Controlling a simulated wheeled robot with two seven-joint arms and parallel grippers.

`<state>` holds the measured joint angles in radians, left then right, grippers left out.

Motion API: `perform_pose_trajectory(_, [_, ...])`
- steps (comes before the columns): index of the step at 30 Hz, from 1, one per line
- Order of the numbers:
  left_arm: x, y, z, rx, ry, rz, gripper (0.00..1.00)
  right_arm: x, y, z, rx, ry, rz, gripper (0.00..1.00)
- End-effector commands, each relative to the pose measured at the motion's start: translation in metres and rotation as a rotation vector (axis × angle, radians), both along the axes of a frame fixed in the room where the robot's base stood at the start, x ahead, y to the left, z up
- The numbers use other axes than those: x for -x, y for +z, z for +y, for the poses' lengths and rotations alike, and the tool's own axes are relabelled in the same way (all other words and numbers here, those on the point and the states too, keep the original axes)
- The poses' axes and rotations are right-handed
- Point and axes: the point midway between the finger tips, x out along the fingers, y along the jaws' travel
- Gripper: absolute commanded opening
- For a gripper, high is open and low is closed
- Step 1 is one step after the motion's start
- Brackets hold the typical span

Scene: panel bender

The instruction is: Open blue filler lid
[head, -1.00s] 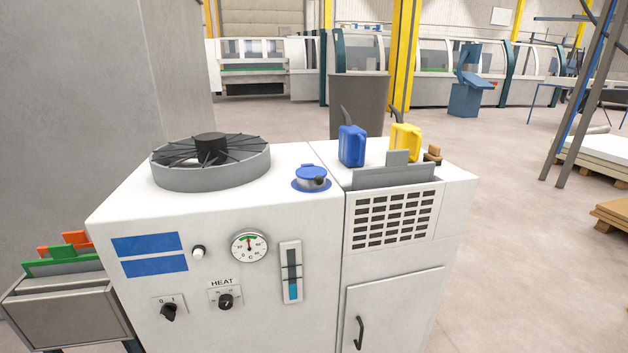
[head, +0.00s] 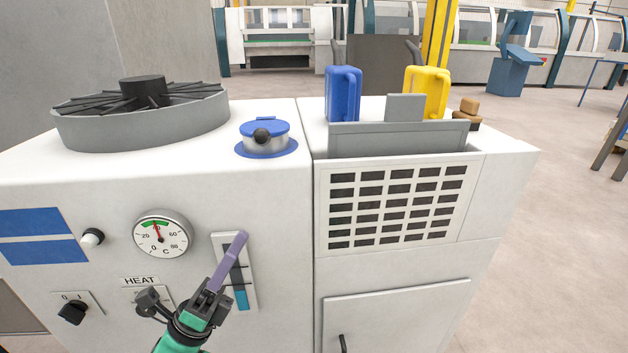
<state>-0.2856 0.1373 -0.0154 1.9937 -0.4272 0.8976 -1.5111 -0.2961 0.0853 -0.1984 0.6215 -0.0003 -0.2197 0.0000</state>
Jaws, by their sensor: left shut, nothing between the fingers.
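The blue filler lid (head: 265,128) sits closed on its filler neck on top of the white machine, with a dark round knob at its front and a blue ring around its base. My left gripper (head: 238,240) is in front of the machine's front panel, below the lid and apart from it. Its purple fingers are shut and empty, pointing up and overlapping the level gauge in the picture. My right gripper is not in view.
A fan (head: 145,110) stands left of the lid. A blue canister (head: 343,94), a yellow canister (head: 426,92) and a grey tray (head: 400,138) stand to the right. The gauge (head: 162,234) and knobs are on the front. The white top around the lid is clear.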

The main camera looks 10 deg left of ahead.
Motion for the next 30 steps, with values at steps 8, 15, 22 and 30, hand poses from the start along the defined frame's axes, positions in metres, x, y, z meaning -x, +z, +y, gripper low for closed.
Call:
perform_pose_trajectory(8, [-0.016, 0.038, -0.018, -0.007, 0.003, -0.021, 0.0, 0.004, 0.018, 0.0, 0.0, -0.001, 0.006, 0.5])
perform_pose_trajectory(15, [-0.044, 0.077, -0.042, -0.005, 0.003, -0.016, 0.0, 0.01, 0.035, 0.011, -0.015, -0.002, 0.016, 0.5])
perform_pose_trajectory(22, [-0.06, 0.108, -0.036, -0.007, 0.005, -0.013, 0.0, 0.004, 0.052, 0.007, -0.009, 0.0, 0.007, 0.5])
perform_pose_trajectory(30, [-0.063, 0.112, -0.033, -0.005, 0.004, -0.011, 0.0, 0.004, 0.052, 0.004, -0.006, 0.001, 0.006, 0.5])
